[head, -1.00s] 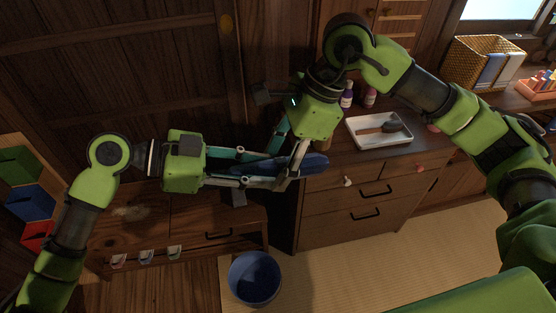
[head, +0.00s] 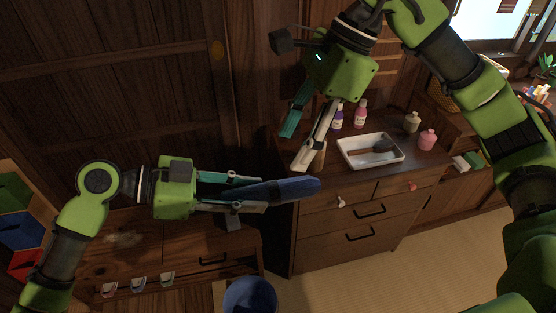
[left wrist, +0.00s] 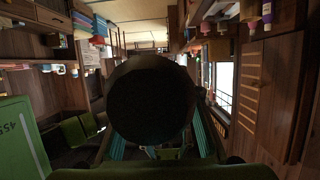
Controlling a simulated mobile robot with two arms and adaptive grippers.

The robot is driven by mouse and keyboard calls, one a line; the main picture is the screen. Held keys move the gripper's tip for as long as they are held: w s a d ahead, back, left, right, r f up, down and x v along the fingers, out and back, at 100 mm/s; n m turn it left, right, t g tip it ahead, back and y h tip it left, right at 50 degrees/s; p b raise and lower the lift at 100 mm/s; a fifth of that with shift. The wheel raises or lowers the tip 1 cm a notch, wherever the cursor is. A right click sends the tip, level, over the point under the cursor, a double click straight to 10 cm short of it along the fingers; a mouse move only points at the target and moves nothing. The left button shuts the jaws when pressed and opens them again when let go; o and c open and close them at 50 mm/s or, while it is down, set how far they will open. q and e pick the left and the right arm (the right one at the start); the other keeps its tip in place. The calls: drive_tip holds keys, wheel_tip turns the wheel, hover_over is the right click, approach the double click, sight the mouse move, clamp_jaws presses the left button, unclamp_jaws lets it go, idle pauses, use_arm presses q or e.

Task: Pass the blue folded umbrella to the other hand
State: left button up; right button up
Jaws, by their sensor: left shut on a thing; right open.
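The blue folded umbrella (head: 292,189) lies roughly level in the head view, its free end pointing right. My left gripper (head: 262,193) is shut on it, with the fingers along either side. In the left wrist view the dark round end of the umbrella (left wrist: 150,102) fills the middle, between the fingers. My right gripper (head: 296,140) is open and empty, above the umbrella's free end and apart from it. Its fingers point down and to the left.
A wooden drawer cabinet (head: 330,228) stands at right, with a white tray (head: 345,152), bottles (head: 361,113) and a pink bottle (head: 427,139) on top. A low wooden cabinet (head: 190,245) is below my left arm. A blue bin (head: 250,296) stands on the floor.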

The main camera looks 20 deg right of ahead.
drive_tip(key=a+r+y, duration=0.4)
drive_tip(key=a+r, duration=0.1)
drive_tip(key=r, duration=0.5)
use_arm(q)
drive_tip(key=a+r, duration=1.2)
drive_tip(key=r, duration=0.2)
drive_tip(key=shift+a+r, duration=0.35)
drive_tip(key=shift+a, duration=0.05)
use_arm(e)
drive_tip(key=x, duration=1.1)
drive_tip(key=shift+a, duration=0.4)
drive_tip(key=shift+f, duration=0.1)
drive_tip(key=c, duration=1.4)
use_arm(q)
drive_tip(key=o, duration=1.4)
drive_tip(key=shift+c, duration=0.2)
use_arm(e)
drive_tip(key=shift+o, duration=0.2)
